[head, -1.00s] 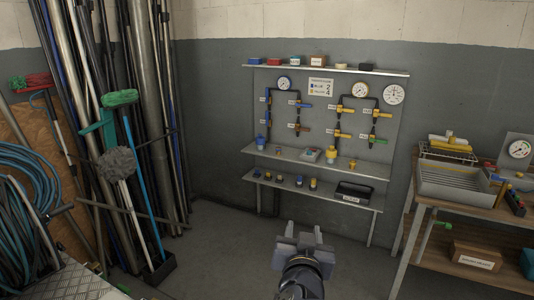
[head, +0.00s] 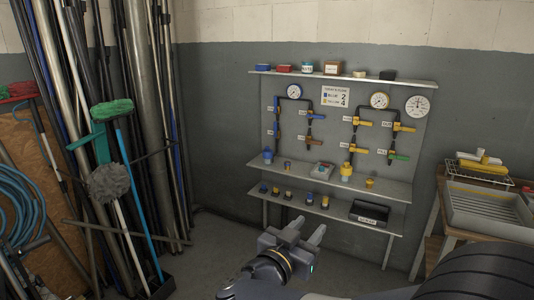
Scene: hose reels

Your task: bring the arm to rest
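My gripper (head: 304,232) is at the lower middle of the head view, in front of the grey valve panel (head: 410,150) and its shelves. Its two fingers point up and to the right with a gap between them, and I see nothing held there. It is apart from the panel and the shelves. My arm reaches in from the lower right corner and hides part of the floor and the wooden workbench.
Brooms and poles (head: 140,120) lean in the left corner, with a coiled blue hose (head: 18,210) at far left. A black box (head: 369,213) sits on the lower shelf. A grey tray (head: 487,212) stands on the workbench at right. Some floor is clear between poles and shelves.

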